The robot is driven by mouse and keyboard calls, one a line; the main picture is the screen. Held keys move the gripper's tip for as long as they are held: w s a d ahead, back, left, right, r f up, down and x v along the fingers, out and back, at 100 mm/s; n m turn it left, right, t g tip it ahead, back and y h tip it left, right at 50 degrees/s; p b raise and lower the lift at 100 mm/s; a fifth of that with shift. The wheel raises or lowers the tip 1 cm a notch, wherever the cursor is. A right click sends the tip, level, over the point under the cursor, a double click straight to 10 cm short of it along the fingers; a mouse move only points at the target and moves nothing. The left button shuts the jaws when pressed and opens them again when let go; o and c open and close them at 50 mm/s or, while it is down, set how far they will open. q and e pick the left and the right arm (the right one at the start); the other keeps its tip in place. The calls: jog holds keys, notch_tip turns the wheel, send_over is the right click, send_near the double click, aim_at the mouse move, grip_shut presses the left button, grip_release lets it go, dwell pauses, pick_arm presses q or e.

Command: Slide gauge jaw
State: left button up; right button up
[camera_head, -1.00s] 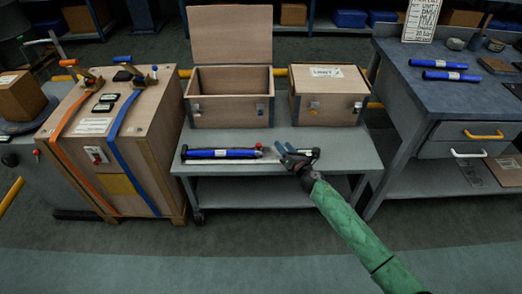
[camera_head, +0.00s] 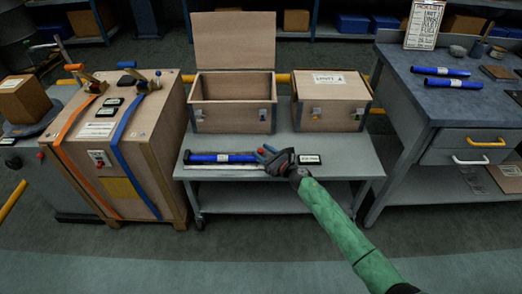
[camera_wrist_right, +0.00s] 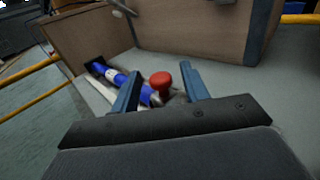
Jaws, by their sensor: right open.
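The gauge (camera_head: 230,167) lies along the front of the grey cart, with a blue cylinder (camera_head: 222,157) resting lengthwise on it, its left end at a dark end block (camera_head: 187,157). In the right wrist view the gauge's jaw has a red knob (camera_wrist_right: 161,82) near the right end of the blue cylinder (camera_wrist_right: 126,80). My right gripper (camera_head: 264,153) is open at the jaw end. Its two blue fingers (camera_wrist_right: 160,90) stand on either side of the knob, with gaps visible. The lower part of the jaw is hidden by the gripper. My left gripper is not in view.
An open wooden box (camera_head: 234,118) and a closed wooden box (camera_head: 330,115) stand behind on the cart (camera_head: 345,172). More blue cylinders (camera_head: 445,71) lie on the right workbench (camera_head: 410,97). A strapped crate (camera_head: 150,180) stands left.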

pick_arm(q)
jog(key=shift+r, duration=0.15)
pick_arm(e)
jog(key=shift+w+a, duration=0.5)
jog(key=shift+a, duration=0.05)
grip_shut()
jog(key=shift+d+f, duration=0.1)
jog(key=shift+d, duration=0.1)
jog(key=d+b, duration=0.2)
jog(key=d, duration=0.3)
jog(key=shift+d+f, duration=0.1)
jog(key=shift+d, duration=0.05)
jog(key=shift+d+b, duration=0.35)
jog(key=shift+d, duration=0.2)
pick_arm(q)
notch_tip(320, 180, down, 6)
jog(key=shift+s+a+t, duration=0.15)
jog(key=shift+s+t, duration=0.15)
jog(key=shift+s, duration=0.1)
pick_arm(e)
grip_release()
